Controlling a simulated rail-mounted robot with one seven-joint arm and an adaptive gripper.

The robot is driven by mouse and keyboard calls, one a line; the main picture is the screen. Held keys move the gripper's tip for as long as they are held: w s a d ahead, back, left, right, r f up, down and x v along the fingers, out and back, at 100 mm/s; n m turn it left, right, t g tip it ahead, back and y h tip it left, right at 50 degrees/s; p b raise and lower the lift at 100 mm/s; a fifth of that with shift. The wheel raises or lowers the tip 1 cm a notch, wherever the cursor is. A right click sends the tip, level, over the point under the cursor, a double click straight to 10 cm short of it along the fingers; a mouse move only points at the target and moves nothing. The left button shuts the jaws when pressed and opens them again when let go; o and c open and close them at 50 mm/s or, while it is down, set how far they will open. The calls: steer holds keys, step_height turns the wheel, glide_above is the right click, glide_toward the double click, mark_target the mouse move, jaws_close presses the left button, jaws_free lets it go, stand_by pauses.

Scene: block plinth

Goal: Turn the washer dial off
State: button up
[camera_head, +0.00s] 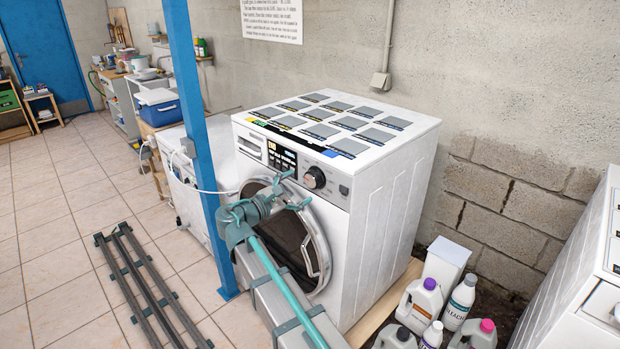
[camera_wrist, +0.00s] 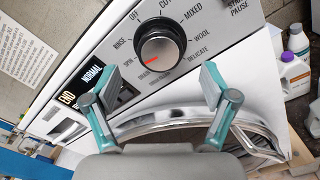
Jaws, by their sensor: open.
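The washer (camera_head: 390,190) is white, with a dark round dial (camera_head: 315,177) on its front panel. The OFF label (camera_wrist: 135,14) is up and left of the dial. My gripper (camera_head: 290,190) is in front of the panel, left of and a little below the dial in the head view. In the wrist view my gripper (camera_wrist: 158,85) is open and empty, its teal-and-grey fingers spread, with the dial ahead between and beyond the tips.
The washer's round door (camera_head: 322,250) is below the panel. A blue post (camera_head: 190,120) stands close at the left. Several bottles (camera_head: 425,300) stand at the washer's lower right. Another white appliance (camera_head: 580,290) is at the right edge.

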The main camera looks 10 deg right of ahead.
mark_target(310, 181)
steer(key=shift+p+x, duration=0.75)
steer(key=shift+x, duration=1.95)
steer(key=shift+c, duration=0.2)
steer(key=c, duration=1.1)
